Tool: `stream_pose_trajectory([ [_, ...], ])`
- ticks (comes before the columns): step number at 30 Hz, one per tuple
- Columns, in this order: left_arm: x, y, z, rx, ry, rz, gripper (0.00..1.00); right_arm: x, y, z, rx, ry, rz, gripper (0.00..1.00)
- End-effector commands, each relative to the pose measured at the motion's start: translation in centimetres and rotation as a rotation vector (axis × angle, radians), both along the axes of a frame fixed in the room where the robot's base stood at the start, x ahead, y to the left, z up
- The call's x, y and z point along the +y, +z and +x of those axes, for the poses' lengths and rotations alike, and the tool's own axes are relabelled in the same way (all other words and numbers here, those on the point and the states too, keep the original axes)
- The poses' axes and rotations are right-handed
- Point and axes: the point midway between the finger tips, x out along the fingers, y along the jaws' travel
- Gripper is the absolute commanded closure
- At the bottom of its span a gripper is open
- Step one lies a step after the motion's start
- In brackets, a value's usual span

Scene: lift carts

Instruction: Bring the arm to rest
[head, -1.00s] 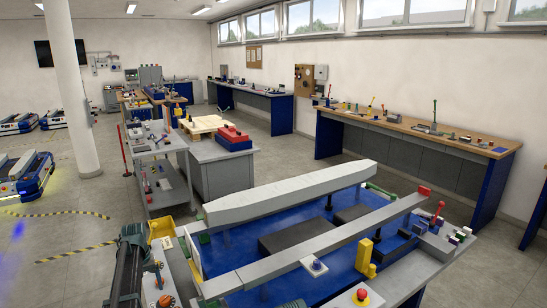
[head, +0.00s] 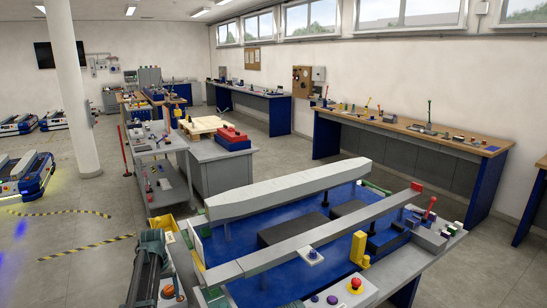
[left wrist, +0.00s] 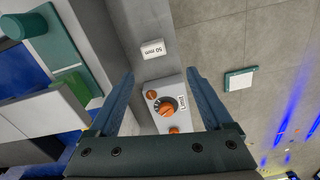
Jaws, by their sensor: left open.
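My left gripper (left wrist: 160,72) is open in the left wrist view, its two blue-grey fingers apart with nothing between the tips. In the head view my dark left arm (head: 148,268) stands at the lower left, beside an orange knob (head: 168,291) on a grey surface. The fingertips are hard to make out there. My right gripper is not in view.
A blue lift cart (head: 278,274) with grey beams fills the foreground right of the arm. A yellow bin (head: 162,228) is just behind the arm. A grey trolley (head: 158,146) stands farther back. Open floor (head: 70,270) lies to the left, with striped tape.

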Motion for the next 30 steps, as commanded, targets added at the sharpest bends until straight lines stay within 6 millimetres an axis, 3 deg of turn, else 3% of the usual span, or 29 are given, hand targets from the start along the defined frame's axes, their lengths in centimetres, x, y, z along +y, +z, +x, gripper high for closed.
stream_pose_trajectory([
  [5,-5.7,0.0,-2.5,0.009,-0.09,0.009,0.16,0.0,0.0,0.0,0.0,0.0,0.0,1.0],
  [10,-12.7,0.0,-6.5,0.02,-0.216,0.021,0.16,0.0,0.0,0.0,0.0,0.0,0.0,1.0],
  [15,-21.6,0.0,-14.2,0.037,-0.414,0.043,0.16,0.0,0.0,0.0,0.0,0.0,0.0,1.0],
  [18,-25.3,0.1,-18.7,0.044,-0.525,0.057,0.16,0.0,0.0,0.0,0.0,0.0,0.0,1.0],
  [21,-27.7,0.1,-22.2,0.049,-0.611,0.07,0.16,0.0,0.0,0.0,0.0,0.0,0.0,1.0],
  [24,-29.1,0.1,-24.5,0.053,-0.668,0.078,0.16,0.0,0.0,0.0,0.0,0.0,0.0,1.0],
  [30,-30.0,0.1,-25.9,0.056,-0.709,0.083,0.16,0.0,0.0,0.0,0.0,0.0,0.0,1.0],
])
